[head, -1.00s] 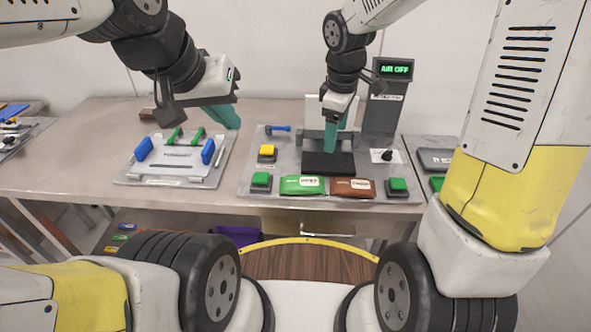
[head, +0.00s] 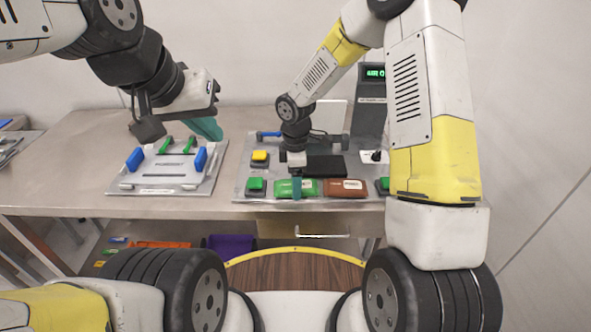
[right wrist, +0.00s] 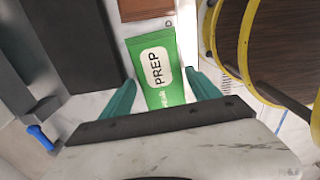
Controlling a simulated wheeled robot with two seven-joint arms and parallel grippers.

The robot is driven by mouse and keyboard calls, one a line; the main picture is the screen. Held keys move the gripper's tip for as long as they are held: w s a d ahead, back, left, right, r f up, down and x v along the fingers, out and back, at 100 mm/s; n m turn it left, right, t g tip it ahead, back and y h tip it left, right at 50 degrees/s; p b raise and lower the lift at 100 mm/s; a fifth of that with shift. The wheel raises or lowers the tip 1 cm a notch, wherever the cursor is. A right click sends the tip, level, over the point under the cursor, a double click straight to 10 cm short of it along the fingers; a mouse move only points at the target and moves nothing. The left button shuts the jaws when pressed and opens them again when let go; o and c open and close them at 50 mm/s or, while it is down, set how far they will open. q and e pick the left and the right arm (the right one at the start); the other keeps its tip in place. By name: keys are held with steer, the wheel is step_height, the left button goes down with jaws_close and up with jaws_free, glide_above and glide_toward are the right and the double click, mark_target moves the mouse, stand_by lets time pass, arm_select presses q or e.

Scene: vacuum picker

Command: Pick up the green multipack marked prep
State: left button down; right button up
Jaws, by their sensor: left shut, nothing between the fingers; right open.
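The green multipack (head: 309,187) lies flat near the front edge of the grey station plate in the head view. In the right wrist view the green multipack (right wrist: 154,66) shows a white label reading PREP. My right gripper (head: 297,190) is over the pack, its teal fingers pointing down. In the right wrist view my open right gripper (right wrist: 160,92) has one finger on each side of the pack's near end. Whether the fingers touch it, I cannot tell. My left gripper (head: 208,129) is shut and empty above the left fixture.
A brown pack (head: 345,188) lies just right of the green one. Green buttons (head: 256,185) flank the packs, with a yellow button (head: 260,157) behind. A black pad (head: 326,166) and a display post (head: 371,100) stand further back. A left fixture (head: 170,187) has blue handles.

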steer(key=shift+f, duration=0.45)
steer(key=shift+c, duration=0.4)
steer(key=c, duration=1.2)
steer(key=shift+r, duration=0.15)
